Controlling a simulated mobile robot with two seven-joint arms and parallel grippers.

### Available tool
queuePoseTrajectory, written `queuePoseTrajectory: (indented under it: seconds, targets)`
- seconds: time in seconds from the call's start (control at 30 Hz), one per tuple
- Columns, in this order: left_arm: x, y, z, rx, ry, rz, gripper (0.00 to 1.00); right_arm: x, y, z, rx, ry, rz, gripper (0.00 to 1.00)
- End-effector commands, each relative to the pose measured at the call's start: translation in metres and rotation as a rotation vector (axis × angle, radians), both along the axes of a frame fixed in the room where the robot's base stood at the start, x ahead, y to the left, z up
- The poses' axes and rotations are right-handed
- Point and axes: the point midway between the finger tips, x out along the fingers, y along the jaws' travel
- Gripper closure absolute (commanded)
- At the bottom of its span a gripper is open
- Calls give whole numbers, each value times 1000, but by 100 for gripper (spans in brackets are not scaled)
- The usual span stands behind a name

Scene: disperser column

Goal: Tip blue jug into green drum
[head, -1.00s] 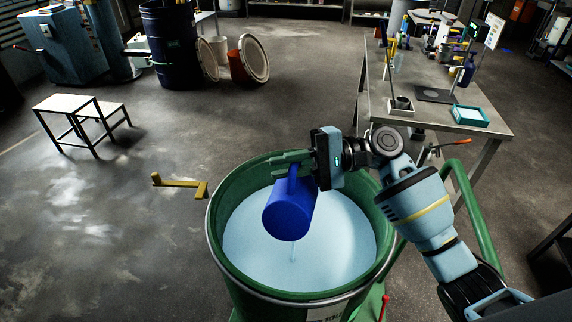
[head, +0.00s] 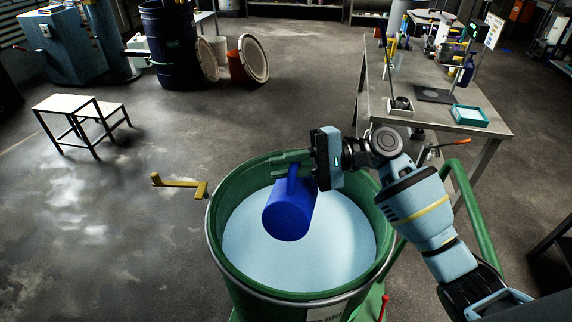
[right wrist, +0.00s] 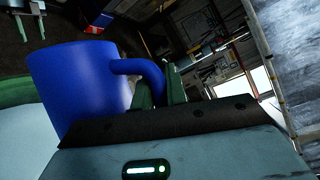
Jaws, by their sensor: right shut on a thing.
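The blue jug (head: 288,212) hangs tilted over the open green drum (head: 228,270) in the head view. Its mouth is turned down and toward me, and its inside cannot be seen. The drum holds a pale blue-white liquid (head: 335,245). My right gripper (head: 295,163) is shut on the jug's handle, above the drum's far rim. In the right wrist view the jug (right wrist: 75,85) fills the left side, with its handle (right wrist: 145,70) at the gripper's fingers. No stream shows below the jug.
A workbench (head: 440,75) with a teal tray (head: 470,115) and tools stands at the right. A step stool (head: 75,108) and a yellow bar (head: 180,185) are on the floor at the left. A dark blue drum (head: 168,45) stands farther back.

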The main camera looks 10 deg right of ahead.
Motion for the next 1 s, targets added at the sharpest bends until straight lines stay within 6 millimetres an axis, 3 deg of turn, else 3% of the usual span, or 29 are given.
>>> queuePoseTrajectory:
  seconds: [0.3,0.47,0.8,1.0]
  targets:
    - [0,1,0,4,0,-3,51,0,-1,0,0,0,-3,100]
    - [-1,2,-1,6,2,-7,51,-3,-10,-10,0,3,-58,100]
    - [-1,2,-1,7,3,-8,51,-23,-70,-53,-1,4,-389,100]
    - [-1,2,-1,5,3,-6,51,-40,-107,-69,-1,3,-560,100]
